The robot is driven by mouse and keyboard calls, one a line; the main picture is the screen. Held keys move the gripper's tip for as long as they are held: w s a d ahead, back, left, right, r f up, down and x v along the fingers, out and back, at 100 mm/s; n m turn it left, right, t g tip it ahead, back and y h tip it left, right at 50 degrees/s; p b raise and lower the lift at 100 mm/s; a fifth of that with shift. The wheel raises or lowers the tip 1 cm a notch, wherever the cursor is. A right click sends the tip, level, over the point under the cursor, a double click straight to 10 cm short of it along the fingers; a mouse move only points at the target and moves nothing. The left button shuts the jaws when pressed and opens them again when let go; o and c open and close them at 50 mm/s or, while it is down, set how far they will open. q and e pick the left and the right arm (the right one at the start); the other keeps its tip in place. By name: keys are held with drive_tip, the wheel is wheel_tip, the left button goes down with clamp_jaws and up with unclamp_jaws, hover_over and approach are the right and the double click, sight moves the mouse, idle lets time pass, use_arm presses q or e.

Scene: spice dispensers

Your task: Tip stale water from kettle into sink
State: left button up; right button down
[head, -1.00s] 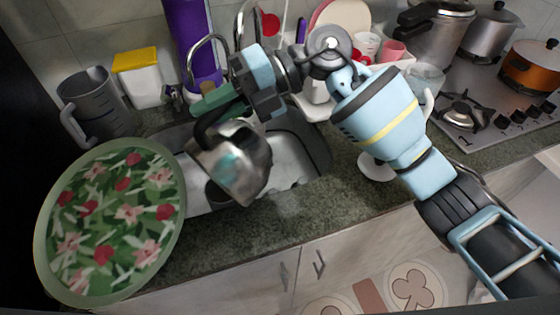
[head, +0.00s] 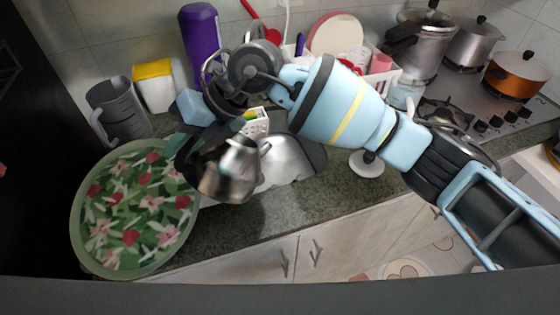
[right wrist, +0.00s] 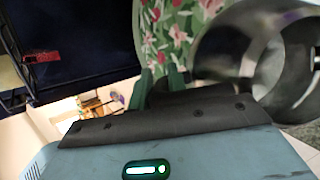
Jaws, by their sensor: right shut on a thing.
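The silver metal kettle (head: 232,172) hangs over the front left part of the sink (head: 290,162), tilted, with its black handle to the left. My right gripper (head: 184,146) is shut on the kettle's handle at its left side. In the right wrist view, the shiny kettle (right wrist: 222,50) fills the upper right, beside the green fingertips (right wrist: 158,88). The arm and kettle hide much of the sink. I cannot see any water leaving the kettle. My left gripper is not in view.
A round floral tray (head: 135,205) lies left of the sink, close to the kettle. A grey jug (head: 120,110), a yellow-lidded container (head: 157,85) and a purple bottle (head: 200,40) stand behind. Pots (head: 515,75) and a hob (head: 445,113) are at right. The front counter strip is clear.

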drive_tip(key=s+a+f+n+t+h, duration=0.1)
drive_tip(key=s+a+f+t+h, duration=0.4)
drive_tip(key=s+a, duration=0.2)
drive_tip(key=shift+a+f+n+h, duration=0.2)
drive_tip(key=shift+a+n+h, duration=0.15)
drive_tip(key=shift+n+h, duration=0.05)
idle(0.3)
wheel_tip(320, 180, up, 5)
idle(0.7)
drive_tip(key=shift+s, duration=0.1)
